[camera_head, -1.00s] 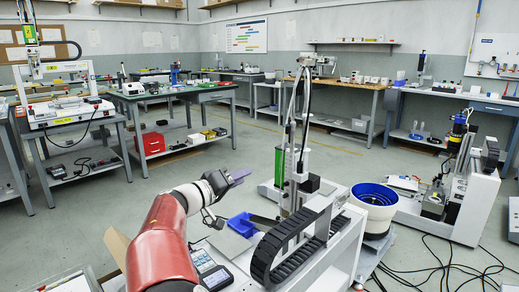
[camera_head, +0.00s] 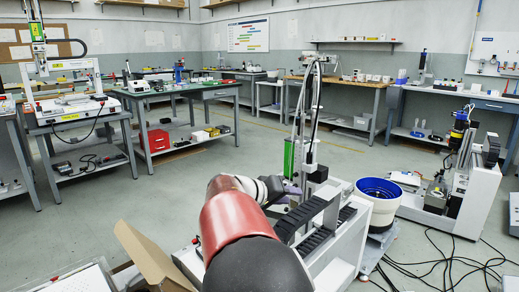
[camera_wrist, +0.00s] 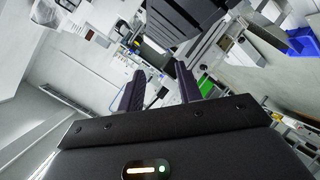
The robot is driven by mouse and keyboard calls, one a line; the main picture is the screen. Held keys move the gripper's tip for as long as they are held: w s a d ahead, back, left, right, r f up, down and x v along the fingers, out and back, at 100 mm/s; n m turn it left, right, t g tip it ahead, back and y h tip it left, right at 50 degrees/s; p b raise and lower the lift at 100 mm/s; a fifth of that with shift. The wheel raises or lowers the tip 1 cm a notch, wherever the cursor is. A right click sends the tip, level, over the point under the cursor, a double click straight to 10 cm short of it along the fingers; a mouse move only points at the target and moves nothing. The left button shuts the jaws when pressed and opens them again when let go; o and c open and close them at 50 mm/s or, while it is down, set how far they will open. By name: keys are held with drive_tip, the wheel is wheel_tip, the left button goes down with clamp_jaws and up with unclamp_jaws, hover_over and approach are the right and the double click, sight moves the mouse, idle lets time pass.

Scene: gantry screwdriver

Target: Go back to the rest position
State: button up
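My gripper (camera_wrist: 158,84) shows its two dark fingers spread apart with nothing between them in the wrist view. In the head view my red and black arm reaches forward at the lower middle, and the gripper (camera_head: 292,189) is small and partly hidden behind it. It lies in front of the gantry screwdriver machine (camera_head: 308,165), beside its upright column and close to its black cable chain (camera_head: 312,222). I cannot tell whether it touches the machine. A blue bin (camera_wrist: 301,42) shows at the right of the wrist view.
A blue-and-white round bowl feeder (camera_head: 378,188) stands right of the machine. An open cardboard box (camera_head: 150,255) lies at the lower left. Loose black cables (camera_head: 450,262) cross the floor at right. A green-topped bench (camera_head: 185,92) stands behind; floor between is open.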

drive_tip(key=s+d+f+m+g+y+b, duration=0.1)
drive_tip(key=s+d+f+g+y+b, duration=0.45)
drive_tip(key=s+d, duration=0.7)
drive_tip(key=s+a+f+n+t+y+b, duration=0.1)
drive_tip(key=s+a+f+t+y, duration=0.2)
drive_tip(key=s, duration=0.9)
drive_tip(key=s+a+f+y+b, duration=0.2)
drive_tip(key=s+f, duration=0.3)
drive_tip(key=s, duration=0.6)
wheel_tip(320, 180, up, 13)
drive_tip(key=p, duration=1.3)
drive_tip(key=shift+s+d+p, duration=0.15)
drive_tip(key=shift+s+p, duration=0.1)
drive_tip(key=shift+p, duration=0.15)
drive_tip(key=shift+f, duration=0.15)
